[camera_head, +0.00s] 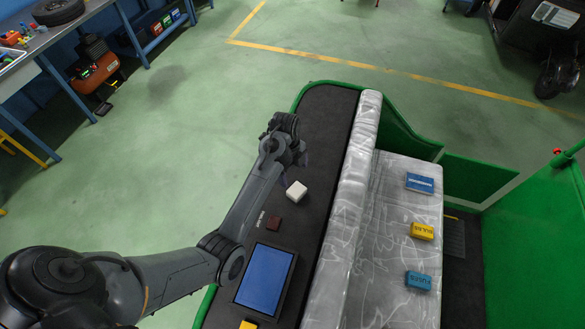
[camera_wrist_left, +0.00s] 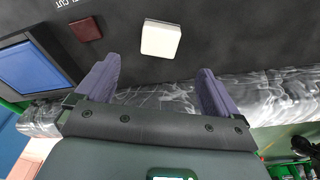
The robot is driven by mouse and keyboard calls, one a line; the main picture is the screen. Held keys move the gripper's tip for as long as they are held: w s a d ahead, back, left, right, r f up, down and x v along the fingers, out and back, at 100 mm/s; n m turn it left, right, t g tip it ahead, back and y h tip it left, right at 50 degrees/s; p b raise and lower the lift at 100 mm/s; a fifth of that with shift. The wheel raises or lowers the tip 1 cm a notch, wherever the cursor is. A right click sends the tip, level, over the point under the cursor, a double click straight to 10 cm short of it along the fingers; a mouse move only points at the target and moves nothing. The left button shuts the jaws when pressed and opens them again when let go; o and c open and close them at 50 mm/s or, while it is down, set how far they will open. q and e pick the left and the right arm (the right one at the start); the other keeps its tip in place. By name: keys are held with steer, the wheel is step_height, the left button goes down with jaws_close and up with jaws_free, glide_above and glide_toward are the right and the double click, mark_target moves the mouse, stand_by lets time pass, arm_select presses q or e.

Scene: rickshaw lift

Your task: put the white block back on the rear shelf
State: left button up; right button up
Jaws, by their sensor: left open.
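The white block (camera_head: 296,191) lies on the dark rear shelf (camera_head: 322,125) behind the silver seat back. In the left wrist view the white block (camera_wrist_left: 160,39) is just ahead of the fingertips, roughly centred between them. My left gripper (camera_head: 287,172) is above the shelf close to the block, its fingers mostly hidden by the wrist in the head view. In the left wrist view my left gripper (camera_wrist_left: 158,68) is open, with nothing between its two purple-grey fingers. My right gripper is not in view.
A brown block (camera_head: 273,223) and a blue screen (camera_head: 265,279) are on the shelf nearer to me. A yellow object (camera_head: 248,324) is at the bottom edge. The silver seat (camera_head: 395,260) carries blue, yellow and teal blocks. The shelf's far part is clear.

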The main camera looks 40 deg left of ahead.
arm_select(q)
steer(key=s+d+f+n+t+y, duration=0.25)
steer(key=s+n, duration=0.55)
steer(key=s, duration=0.4)
steer(key=s+d+r+n+t+h, duration=0.1)
steer(key=s+d+r+n, duration=0.3)
steer(key=s+d+n, duration=0.3)
steer(key=s+d, duration=0.3)
steer(key=s, duration=0.3)
steer(key=shift+s+d+r+n, duration=0.2)
steer(key=shift+s+d+n, duration=0.1)
steer(key=shift+d, duration=0.1)
step_height(320, 180, up, 5)
steer(key=p, duration=0.5)
steer(key=shift+r, duration=0.2)
